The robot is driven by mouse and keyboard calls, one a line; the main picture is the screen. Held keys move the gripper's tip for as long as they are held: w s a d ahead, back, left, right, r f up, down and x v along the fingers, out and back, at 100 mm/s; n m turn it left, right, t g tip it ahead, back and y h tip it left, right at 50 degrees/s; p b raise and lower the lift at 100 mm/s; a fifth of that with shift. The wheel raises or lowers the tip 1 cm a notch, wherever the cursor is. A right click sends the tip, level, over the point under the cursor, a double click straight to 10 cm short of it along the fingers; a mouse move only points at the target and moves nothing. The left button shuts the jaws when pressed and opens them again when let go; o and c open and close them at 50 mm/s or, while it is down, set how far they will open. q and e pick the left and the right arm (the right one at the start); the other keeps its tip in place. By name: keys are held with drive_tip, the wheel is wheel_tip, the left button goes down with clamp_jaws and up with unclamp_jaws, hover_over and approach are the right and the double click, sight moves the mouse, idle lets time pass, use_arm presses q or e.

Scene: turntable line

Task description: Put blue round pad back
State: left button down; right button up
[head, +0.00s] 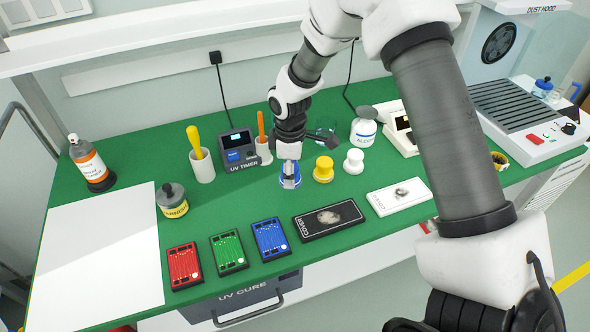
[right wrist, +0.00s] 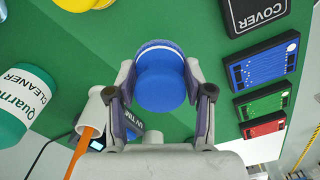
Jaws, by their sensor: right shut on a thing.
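My right gripper (head: 290,176) points down over the green table, with its fingers shut on the blue round pad (head: 289,183). In the right wrist view the blue pad (right wrist: 161,80) sits between the two fingertips (right wrist: 160,85), showing a round knob over a wider disc with a pale rim. The pad is at or close to the table top; I cannot tell if it touches. The yellow round pad (head: 323,170) and white round pad (head: 354,161) stand just right of it in the head view. My left gripper is not in view.
The UV timer (head: 238,150) and a cup with an orange handle (head: 264,150) stand behind left. Black cover (head: 328,220), white cover (head: 398,196) and blue board (head: 270,239) lie in front. The alcohol bottle (head: 363,130) is behind right.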

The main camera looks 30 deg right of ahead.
drive_tip(key=shift+w+d, duration=0.6)
drive_tip(key=shift+d, duration=0.25)
drive_tip(key=shift+w+d+f, duration=0.15)
drive_tip(key=shift+d+f, duration=0.05)
drive_tip(key=shift+f, duration=0.1)
wheel_tip(320, 180, down, 2)
drive_tip(key=shift+a+f+p, duration=0.1)
drive_tip(key=shift+f+p, duration=0.1)
drive_tip(key=shift+p, duration=0.5)
drive_tip(key=shift+f, duration=0.45)
drive_tip(key=o, duration=1.2)
drive_tip(key=shift+f, duration=0.1)
